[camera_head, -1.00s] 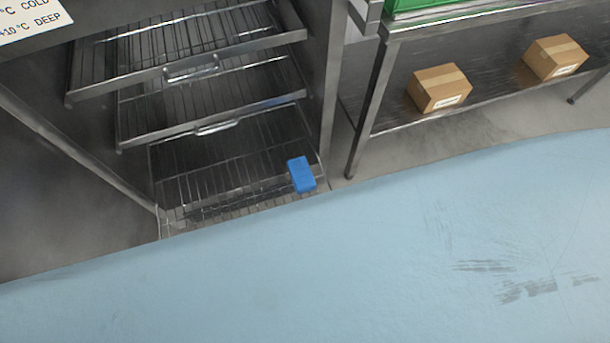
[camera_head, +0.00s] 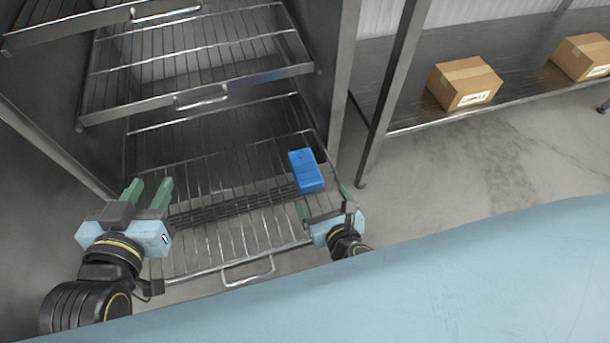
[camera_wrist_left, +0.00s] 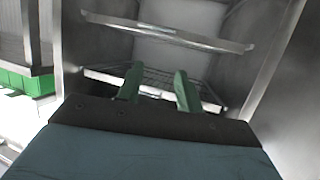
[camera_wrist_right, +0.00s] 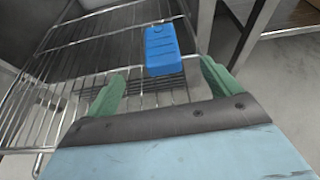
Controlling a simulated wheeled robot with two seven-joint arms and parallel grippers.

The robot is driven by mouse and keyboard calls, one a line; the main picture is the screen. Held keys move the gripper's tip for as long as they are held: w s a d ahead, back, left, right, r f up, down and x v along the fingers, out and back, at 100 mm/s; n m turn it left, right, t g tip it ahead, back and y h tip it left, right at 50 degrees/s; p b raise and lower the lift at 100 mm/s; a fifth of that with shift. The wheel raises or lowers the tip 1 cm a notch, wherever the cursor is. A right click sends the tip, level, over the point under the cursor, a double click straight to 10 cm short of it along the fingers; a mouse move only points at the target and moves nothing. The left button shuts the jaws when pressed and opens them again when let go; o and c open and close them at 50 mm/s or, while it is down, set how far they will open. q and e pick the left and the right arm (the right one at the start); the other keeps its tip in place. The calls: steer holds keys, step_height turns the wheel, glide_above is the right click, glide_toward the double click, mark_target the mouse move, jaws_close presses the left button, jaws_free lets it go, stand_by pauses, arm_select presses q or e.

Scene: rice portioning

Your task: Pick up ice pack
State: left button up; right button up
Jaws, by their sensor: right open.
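The blue ice pack (camera_head: 306,170) lies on the right side of the lowest wire rack (camera_head: 215,262) in the steel cabinet. In the right wrist view the ice pack (camera_wrist_right: 162,50) is ahead of my right gripper (camera_wrist_right: 161,88), roughly between its green fingertips but beyond them. My right gripper (camera_head: 322,196) is open and empty, just in front of the ice pack. My left gripper (camera_head: 152,186) is at the left of the rack, away from the ice pack. Its fingers stand apart with nothing between them, also in the left wrist view (camera_wrist_left: 158,78).
More wire racks (camera_head: 200,72) sit above the lowest one. The cabinet's right post (camera_head: 343,90) stands close beside the ice pack. To the right, a steel shelf (camera_head: 410,105) holds two cardboard boxes (camera_head: 464,82). The floor (camera_head: 450,190) in front of the shelf is clear.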

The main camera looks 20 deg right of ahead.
steer(key=b, duration=0.2)
glide_toward(306, 170)
steer(key=x, duration=0.3)
steer(key=shift+w+f, duration=0.1)
steer(key=shift+w, duration=0.3)
steer(key=shift+w+f+b, duration=0.25)
steer(key=shift+w+b, duration=0.05)
steer(key=shift+w, duration=0.2)
steer(key=b+x, duration=0.2)
steer(key=x, duration=0.1)
steer(key=shift+w+f, duration=0.1)
steer(key=shift+f, duration=0.05)
steer(key=shift+w+f+b, duration=0.2)
steer(key=shift+w+b, duration=0.1)
steer(key=shift+w, duration=0.4)
arm_select(q)
step_height(306, 170, up, 14)
steer(key=s+d+t+h, duration=0.1)
steer(key=s+t+h, duration=0.1)
steer(key=t, duration=0.9)
steer(key=shift+s+d+r+t+h, duration=0.25)
steer(key=shift+d+t+h, duration=0.05)
steer(key=shift+h, duration=0.6)
arm_select(e)
steer(key=shift+c, duration=0.3)
steer(key=c, duration=1.2)
